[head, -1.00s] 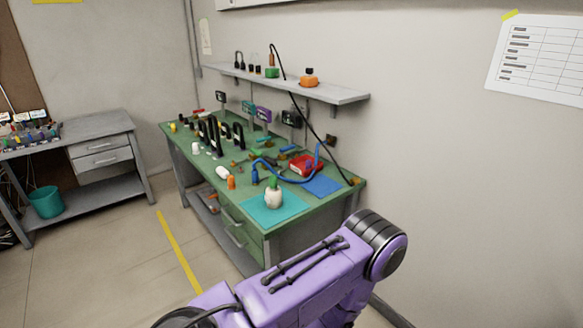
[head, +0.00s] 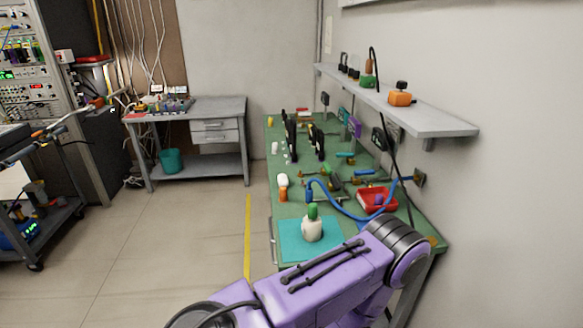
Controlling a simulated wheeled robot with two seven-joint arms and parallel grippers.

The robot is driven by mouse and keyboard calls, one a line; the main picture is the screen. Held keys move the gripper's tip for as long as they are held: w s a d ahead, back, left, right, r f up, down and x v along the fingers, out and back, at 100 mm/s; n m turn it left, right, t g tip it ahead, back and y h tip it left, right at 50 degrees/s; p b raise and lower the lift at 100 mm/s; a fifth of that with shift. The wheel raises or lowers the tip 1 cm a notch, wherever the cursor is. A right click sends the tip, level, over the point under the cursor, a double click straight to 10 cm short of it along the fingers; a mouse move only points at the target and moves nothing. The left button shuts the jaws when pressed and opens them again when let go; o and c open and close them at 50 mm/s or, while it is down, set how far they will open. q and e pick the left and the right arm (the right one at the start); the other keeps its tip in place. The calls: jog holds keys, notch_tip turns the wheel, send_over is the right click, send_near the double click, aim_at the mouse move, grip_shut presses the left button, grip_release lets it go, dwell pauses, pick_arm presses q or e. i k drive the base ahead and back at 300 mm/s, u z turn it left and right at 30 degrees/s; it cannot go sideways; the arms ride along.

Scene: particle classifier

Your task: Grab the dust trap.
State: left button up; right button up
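A green-topped workbench (head: 420,232) stands along the right wall. I cannot tell for sure which item is the dust trap. A white jar with a green top (head: 312,230) stands upright on a teal mat (head: 291,249) at the bench's near end. A red tray-like item (head: 366,202) lies farther right with a blue hose (head: 341,209) beside it. One of my purple arms crosses the lower middle and hides the bench's near corner. Neither gripper shows.
A grey wall shelf (head: 434,121) holds an orange item (head: 400,98) and several small parts above the bench. A black cable hangs from it. A grey table (head: 200,107) stands at the back, a cart (head: 38,228) at the left. The floor between is clear.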

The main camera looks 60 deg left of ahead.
aim_at(312, 228)
jog(key=u, duration=0.9)
jog(key=i, duration=0.8)
jog(key=u, duration=0.85)
